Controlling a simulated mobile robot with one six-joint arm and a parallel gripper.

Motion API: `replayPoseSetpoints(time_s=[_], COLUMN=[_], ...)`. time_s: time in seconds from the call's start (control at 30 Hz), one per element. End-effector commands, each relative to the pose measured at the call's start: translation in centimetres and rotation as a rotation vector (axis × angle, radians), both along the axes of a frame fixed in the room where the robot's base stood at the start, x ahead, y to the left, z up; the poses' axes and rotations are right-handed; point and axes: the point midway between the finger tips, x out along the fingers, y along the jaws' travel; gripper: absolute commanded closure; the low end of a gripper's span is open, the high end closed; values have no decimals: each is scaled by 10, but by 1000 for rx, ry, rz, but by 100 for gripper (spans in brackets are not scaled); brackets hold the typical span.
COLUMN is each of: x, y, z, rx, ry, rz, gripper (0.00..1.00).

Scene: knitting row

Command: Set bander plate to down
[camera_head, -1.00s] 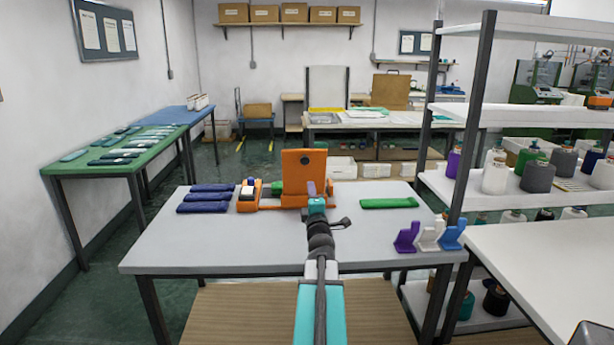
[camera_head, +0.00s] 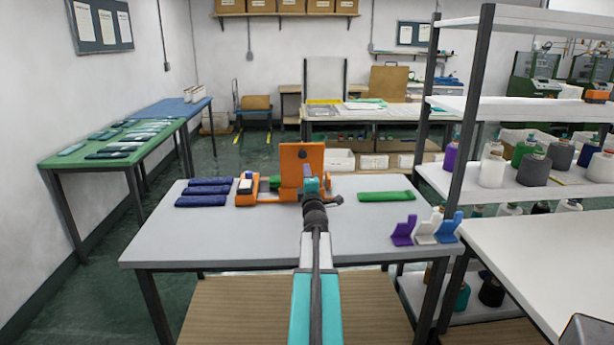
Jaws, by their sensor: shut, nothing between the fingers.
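The bander (camera_head: 262,198) is an orange machine on the grey table. Its plate (camera_head: 292,160) is an orange panel standing upright, with a small dark round mark near its top. A green part (camera_head: 275,183) and a small white-topped dark block (camera_head: 246,183) sit on the bander left of the plate. My gripper (camera_head: 308,171) is shut and empty. Its tip overlaps the lower right part of the plate's near face in the picture. I cannot tell whether it touches. My wrist and forearm hide the table below it.
Purple, white and blue holders (camera_head: 427,229) stand at the table's right front corner. A yarn shelf (camera_head: 450,180) rises at the right. Grey table (camera_head: 240,235) in front is clear.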

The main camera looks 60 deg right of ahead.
Motion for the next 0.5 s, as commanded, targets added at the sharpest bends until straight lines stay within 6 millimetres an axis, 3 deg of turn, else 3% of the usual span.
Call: replayPoseSetpoints(time_s=[0.5], x=[29], y=[-35], z=[12], rx=[0], ry=[0], rz=[1], gripper=[100])
